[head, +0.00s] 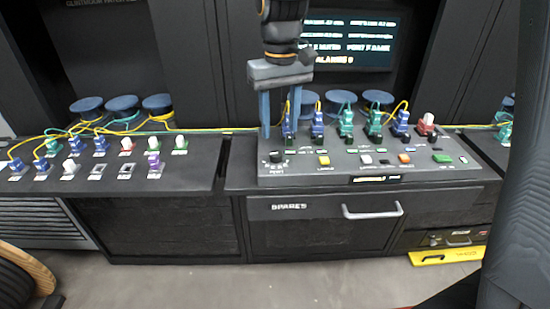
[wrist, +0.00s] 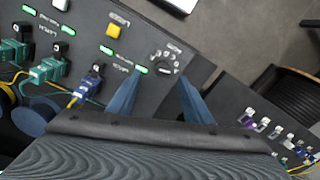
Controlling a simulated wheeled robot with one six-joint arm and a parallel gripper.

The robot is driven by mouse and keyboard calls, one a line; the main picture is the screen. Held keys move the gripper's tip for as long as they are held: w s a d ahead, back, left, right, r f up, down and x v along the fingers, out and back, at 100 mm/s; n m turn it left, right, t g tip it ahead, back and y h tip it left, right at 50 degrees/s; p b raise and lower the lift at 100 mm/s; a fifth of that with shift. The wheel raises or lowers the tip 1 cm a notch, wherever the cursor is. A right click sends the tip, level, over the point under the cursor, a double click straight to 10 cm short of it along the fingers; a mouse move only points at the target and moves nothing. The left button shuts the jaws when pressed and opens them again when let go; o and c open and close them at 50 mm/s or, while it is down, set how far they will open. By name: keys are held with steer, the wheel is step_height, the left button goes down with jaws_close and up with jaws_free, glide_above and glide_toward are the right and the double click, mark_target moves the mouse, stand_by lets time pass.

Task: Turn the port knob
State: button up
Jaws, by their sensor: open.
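The port knob (head: 276,156) is a small round black dial with a white pointer mark, at the left front of the sloped black console (head: 330,177). It also shows in the wrist view (wrist: 165,70), just past the fingertips and roughly between them. My gripper (head: 279,134) points down over the console's left end with its two blue fingers apart and nothing between them. In the head view the fingertips are just above and behind the knob; I see no contact. The exact height gap cannot be told.
A yellow button (head: 323,160) sits right of the knob. Blue and green connectors with yellow cables (head: 346,122) stand in a row behind. A left bench (head: 100,183) holds more connectors. A screen (head: 345,40) is behind. A drawer (head: 330,222) is below.

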mark_target(276, 153)
steer(key=shift+w+a+f, duration=0.1)
steer(key=shift+w+a, duration=0.1)
steer(key=shift+a, duration=0.2)
steer(key=shift+f, duration=0.25)
step_height(276, 153, down, 7)
steer(key=shift+r+p, duration=0.1)
steer(key=shift+p, duration=0.5)
steer(key=c, duration=1.1)
